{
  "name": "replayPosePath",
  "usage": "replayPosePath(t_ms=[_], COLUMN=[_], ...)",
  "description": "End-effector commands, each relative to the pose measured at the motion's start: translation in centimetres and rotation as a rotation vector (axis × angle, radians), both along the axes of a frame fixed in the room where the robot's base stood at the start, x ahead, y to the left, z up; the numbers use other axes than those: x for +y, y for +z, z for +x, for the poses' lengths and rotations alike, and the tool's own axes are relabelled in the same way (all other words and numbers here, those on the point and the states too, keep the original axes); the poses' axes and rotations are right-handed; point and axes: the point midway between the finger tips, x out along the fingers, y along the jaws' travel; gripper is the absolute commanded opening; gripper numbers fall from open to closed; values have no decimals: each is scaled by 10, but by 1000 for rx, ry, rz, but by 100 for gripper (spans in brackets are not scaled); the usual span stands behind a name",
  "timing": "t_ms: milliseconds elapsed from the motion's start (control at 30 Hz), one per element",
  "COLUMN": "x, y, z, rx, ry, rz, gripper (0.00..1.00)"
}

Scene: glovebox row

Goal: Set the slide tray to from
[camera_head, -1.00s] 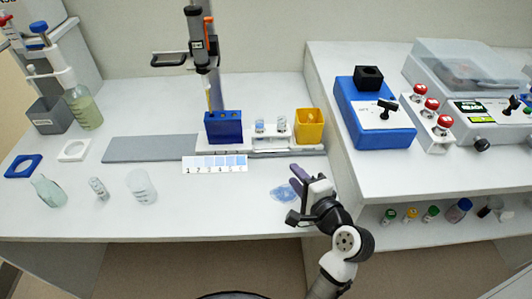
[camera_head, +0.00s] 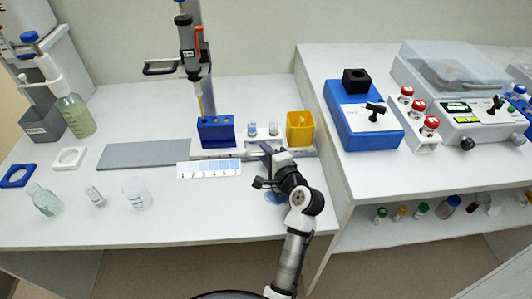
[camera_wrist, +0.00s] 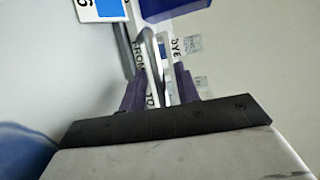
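My gripper (camera_head: 267,150) is at the tray's front edge, below the vials. In the wrist view my gripper (camera_wrist: 160,80) has its purple fingers apart, with a pale upright part (camera_wrist: 153,60) of the tray between or just beyond them; contact is unclear. Labels FROM, TO and DYE show there.
A numbered colour card (camera_head: 209,169) lies in front of the tray. A pipette stand (camera_head: 192,45) rises behind the blue block. The raised right bench (camera_head: 345,190) bounds the space.

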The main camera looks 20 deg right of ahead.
Motion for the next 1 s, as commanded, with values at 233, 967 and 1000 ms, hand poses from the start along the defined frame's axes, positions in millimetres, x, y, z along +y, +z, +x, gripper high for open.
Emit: replayPosePath(t_ms=[233,967,1000], x=[0,28,39], y=[0,4,4], z=[1,9,12], rx=[-1,2,3], ry=[0,6,8], rz=[0,3,3], gripper=[32,0,0])
